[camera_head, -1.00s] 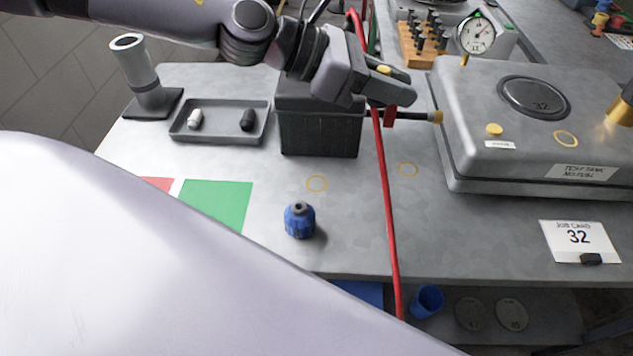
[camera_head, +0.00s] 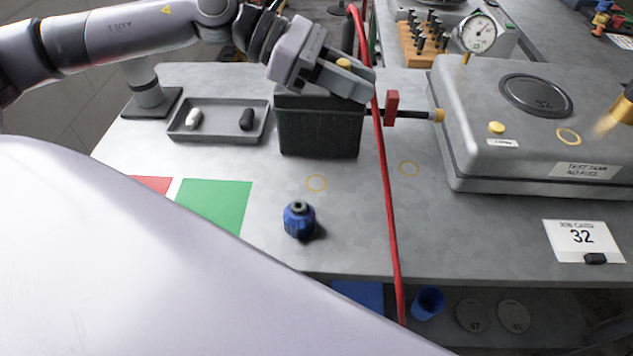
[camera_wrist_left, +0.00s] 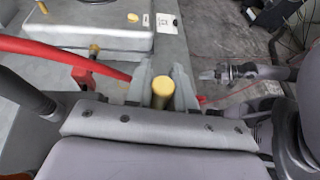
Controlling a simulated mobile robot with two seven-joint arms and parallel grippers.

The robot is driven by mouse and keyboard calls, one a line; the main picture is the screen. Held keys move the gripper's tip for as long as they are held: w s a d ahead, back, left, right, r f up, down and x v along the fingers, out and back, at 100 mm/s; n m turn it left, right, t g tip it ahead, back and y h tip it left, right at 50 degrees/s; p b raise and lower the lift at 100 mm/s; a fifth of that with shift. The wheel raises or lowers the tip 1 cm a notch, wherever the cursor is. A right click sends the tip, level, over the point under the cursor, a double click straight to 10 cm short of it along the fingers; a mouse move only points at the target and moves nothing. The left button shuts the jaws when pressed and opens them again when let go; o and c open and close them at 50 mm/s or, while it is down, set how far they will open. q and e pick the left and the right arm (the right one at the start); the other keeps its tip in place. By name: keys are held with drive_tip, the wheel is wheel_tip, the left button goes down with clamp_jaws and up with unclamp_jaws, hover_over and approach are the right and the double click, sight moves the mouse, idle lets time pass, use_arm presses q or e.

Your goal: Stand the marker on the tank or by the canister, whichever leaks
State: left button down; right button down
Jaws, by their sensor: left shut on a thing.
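My left gripper (camera_head: 360,80) is above the dark box and shut on a yellow-topped piece (camera_wrist_left: 163,88), perhaps the marker. Its yellow top shows between the fingers in the left wrist view; its lower part is hidden. The grey test tank (camera_head: 470,160) stands at the right of the bench, with a yellow ring, a yellow button and a gauge (camera_head: 478,34). A small blue ribbed container (camera_head: 299,222), perhaps the canister, stands upright near the front edge. I cannot tell which leaks. My right gripper (camera_wrist_left: 215,75) seems to show small in the left wrist view; its jaws are unclear.
A dark box (camera_head: 320,130) stands under my left gripper. A red hose (camera_head: 388,190) runs down past the bench edge. A red handle (camera_head: 391,108) sticks out beside the tank. A grey tray (camera_head: 218,133) holds two small pieces.

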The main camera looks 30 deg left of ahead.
use_arm(q)
drive_tip(key=a, duration=0.2)
drive_tip(key=shift+s+a+f, duration=0.15)
drive_tip(key=shift+s+a, duration=0.15)
drive_tip(key=shift+a, duration=0.1)
drive_tip(key=b, duration=0.1)
hover_over(325, 185)
wheel_tip(325, 185, down, 16)
drive_tip(key=shift+r, duration=0.15)
drive_tip(key=shift+f+b, duration=0.35)
drive_tip(key=shift+f, duration=1.8)
drive_tip(key=shift+f, duration=0.25)
drive_tip(key=c, duration=1)
unclamp_jaws()
drive_tip(key=shift+r, duration=0.1)
drive_tip(key=shift+o, duration=0.2)
